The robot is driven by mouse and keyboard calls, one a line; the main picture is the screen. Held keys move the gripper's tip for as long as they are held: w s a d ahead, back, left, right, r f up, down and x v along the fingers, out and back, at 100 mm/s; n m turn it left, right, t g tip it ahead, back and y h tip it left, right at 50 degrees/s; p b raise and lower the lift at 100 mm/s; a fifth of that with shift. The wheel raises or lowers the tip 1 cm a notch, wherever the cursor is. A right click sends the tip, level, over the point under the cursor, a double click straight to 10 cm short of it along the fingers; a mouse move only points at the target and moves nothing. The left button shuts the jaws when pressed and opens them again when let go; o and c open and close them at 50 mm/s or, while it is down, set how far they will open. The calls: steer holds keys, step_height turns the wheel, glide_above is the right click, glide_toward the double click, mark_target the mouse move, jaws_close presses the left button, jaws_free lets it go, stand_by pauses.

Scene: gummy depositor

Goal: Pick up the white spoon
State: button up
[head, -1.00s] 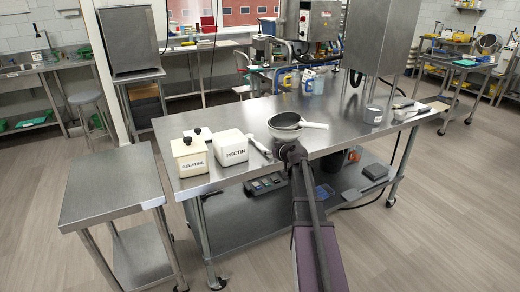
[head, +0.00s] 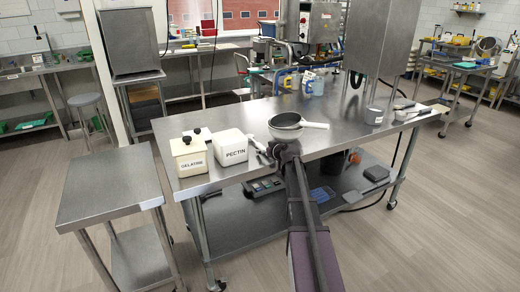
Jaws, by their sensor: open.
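A slim white utensil, which looks like the white spoon (head: 256,142), lies on the steel table (head: 330,140) just right of the white PECTIN box (head: 231,147). Its near end is partly hidden by my gripper. My gripper (head: 268,152) is dark and small in the head view, at the table's front edge beside the utensil. It is open and appears empty. I cannot tell whether its fingers touch the utensil or how they are spaced around it.
A pan (head: 285,121) with a white handle sits just behind my gripper. A cream GELATINE box (head: 188,157) stands left of the PECTIN box. A grey pot (head: 374,116) stands to the right. The table between pan and pot is clear.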

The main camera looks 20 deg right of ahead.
steer(key=c, duration=1)
steer(key=shift+r, duration=0.1)
step_height(320, 180, up, 10)
steer(key=p, duration=1)
steer(key=o, duration=0.4)
jaws_close()
